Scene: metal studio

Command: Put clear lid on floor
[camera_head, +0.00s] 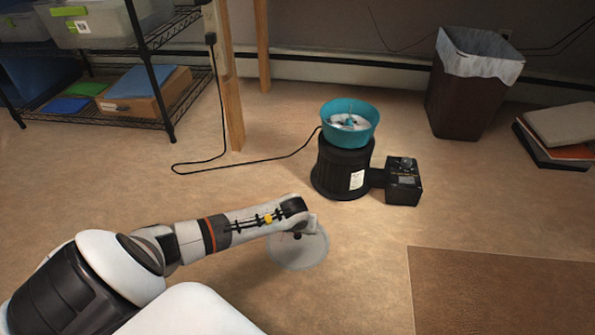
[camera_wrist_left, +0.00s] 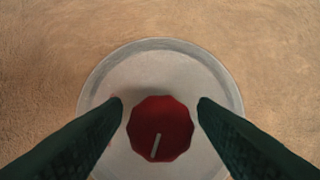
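The clear lid (camera_head: 305,256) is a round, see-through disc at or close to floor level, below the end of my left arm; I cannot tell whether it touches the floor. In the left wrist view the lid (camera_wrist_left: 160,70) looks grey with a pale rim, and has a faceted red knob (camera_wrist_left: 165,122) at its middle. My left gripper (camera_head: 303,224) is right over the lid. Its two dark fingers (camera_wrist_left: 160,100) stand on either side of the knob, with a narrow gap showing at each side. My right gripper is not in view.
A black machine (camera_head: 340,172) with a teal bowl (camera_head: 365,133) on top and a control box (camera_head: 403,185) stands behind the lid. A black cord (camera_head: 245,163) lies on the floor. A wire shelf (camera_head: 150,115), a bin (camera_head: 462,100) and a brown mat (camera_head: 500,295) lie around open floor.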

